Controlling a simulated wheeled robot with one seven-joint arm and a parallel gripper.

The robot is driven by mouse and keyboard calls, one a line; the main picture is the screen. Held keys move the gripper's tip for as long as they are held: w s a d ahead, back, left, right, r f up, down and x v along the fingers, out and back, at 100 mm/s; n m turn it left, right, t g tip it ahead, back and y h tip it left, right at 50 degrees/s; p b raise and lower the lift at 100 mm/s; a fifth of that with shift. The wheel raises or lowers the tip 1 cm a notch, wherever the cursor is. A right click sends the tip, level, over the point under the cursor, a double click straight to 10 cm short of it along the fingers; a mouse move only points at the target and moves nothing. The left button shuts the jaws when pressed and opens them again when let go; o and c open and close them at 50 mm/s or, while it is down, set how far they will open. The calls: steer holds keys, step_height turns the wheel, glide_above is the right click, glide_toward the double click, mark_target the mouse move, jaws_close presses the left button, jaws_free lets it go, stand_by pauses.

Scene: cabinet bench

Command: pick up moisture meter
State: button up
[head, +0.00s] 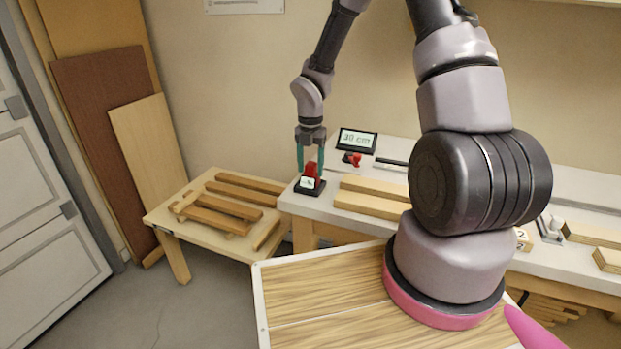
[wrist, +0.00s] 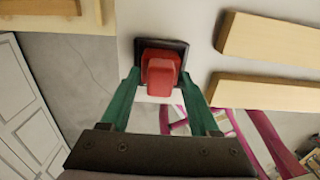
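The moisture meter appears to be the red device (head: 312,170) on a small black base with a white face, at the left end of the bench. In the wrist view the red device (wrist: 161,72) stands over its dark base, between my fingertips. My gripper (head: 310,166) points down over it with its two teal fingers apart. In the wrist view my gripper (wrist: 160,78) has one finger on each side of the red body, with a narrow gap showing. I cannot tell whether either finger touches it.
A display reading about 30 cm (head: 357,140) and another small red item (head: 352,158) stand behind to the right. Wooden bars (head: 370,203) lie on the bench to the right. A low wooden table with slats (head: 220,208) is at left. My arm hides part of the bench.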

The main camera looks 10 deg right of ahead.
jaws_close()
steer(key=shift+r, duration=5)
